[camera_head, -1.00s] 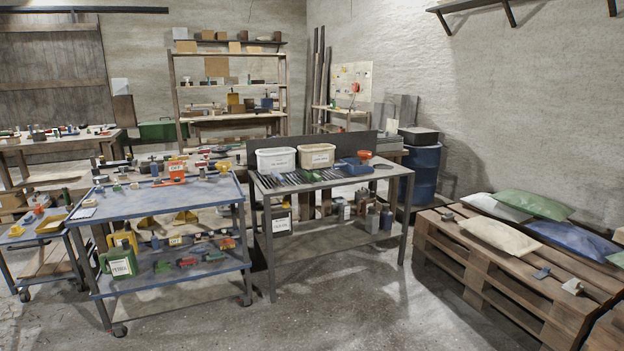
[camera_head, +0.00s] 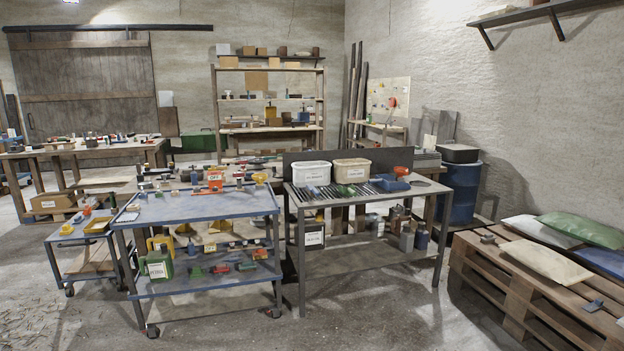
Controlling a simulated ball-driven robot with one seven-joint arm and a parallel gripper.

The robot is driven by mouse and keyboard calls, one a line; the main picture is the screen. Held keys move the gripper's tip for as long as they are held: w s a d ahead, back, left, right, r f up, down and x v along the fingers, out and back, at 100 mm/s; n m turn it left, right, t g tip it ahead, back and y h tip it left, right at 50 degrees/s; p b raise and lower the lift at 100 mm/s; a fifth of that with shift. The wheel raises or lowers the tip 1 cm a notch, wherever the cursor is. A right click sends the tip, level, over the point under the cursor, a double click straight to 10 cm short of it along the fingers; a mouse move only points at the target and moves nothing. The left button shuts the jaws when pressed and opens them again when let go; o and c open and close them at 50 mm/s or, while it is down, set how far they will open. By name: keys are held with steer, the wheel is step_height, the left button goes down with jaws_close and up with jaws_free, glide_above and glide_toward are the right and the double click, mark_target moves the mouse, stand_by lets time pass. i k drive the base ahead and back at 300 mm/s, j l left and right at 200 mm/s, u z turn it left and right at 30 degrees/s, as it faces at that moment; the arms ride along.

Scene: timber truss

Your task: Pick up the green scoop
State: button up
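My gripper is not in view. I cannot make out a green scoop for certain at this distance. A small green item (camera_head: 345,190) lies on the metal table (camera_head: 425,188), in front of the white tubs. Another small green item (camera_head: 197,272) lies on the lower shelf of the blue cart (camera_head: 205,205), and a further green piece (camera_head: 246,266) lies to its right. Their shapes are too small to tell which, if any, is the scoop.
A green canister (camera_head: 159,265) stands on the cart's lower shelf. A low trolley (camera_head: 75,232) stands left of the cart. A wooden pallet stack (camera_head: 490,275) with sacks (camera_head: 545,261) is at the right. A blue drum (camera_head: 459,190) stands behind. The concrete floor in front is open.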

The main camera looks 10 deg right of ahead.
mark_target(350, 190)
steer(key=i+j+u, duration=0.1)
steer(key=i+u, duration=0.2)
steer(key=i, duration=0.65)
steer(key=i+j, duration=0.1)
steer(key=i, duration=0.85)
steer(key=i+j, duration=0.1)
steer(key=i, duration=0.85)
